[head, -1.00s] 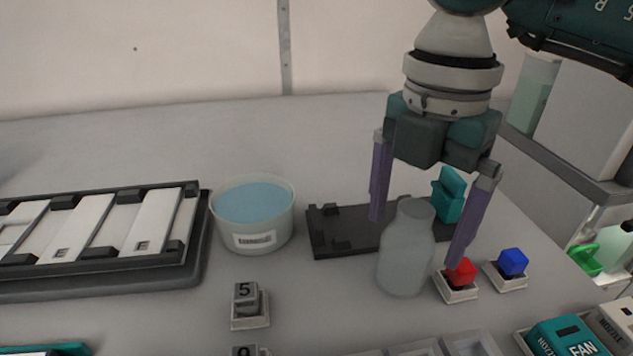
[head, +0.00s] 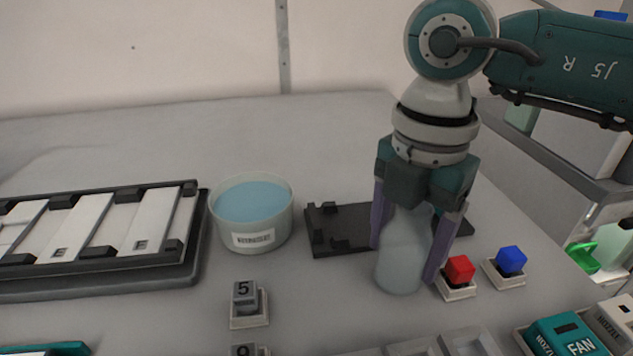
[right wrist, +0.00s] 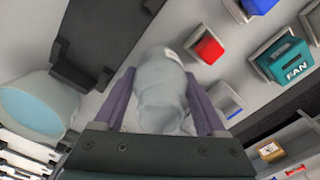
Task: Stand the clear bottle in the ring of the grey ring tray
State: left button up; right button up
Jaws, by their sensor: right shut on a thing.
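The clear bottle (head: 398,272) stands upright on the table, greyish and translucent. My right gripper (head: 405,260) points down over it, with one purple finger on each side of its body, and is shut on it. In the right wrist view the bottle (right wrist: 160,92) lies between the two fingers (right wrist: 160,112). The gripper's palm is just above the bottle's neck, which is partly hidden. I cannot make out the ring of the grey ring tray; a grey tray with compartments (head: 468,341) is cut off at the bottom edge of the head view. My left gripper is not in view.
A dark fixture plate (head: 335,240) lies behind the bottle. A red cube (head: 459,269) on a holder is close to the right finger, with a blue cube (head: 511,260) beyond. A tub of blue liquid (head: 252,213) and a numbered block (head: 246,295) stand left.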

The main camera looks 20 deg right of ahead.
jog(key=c, duration=0.6)
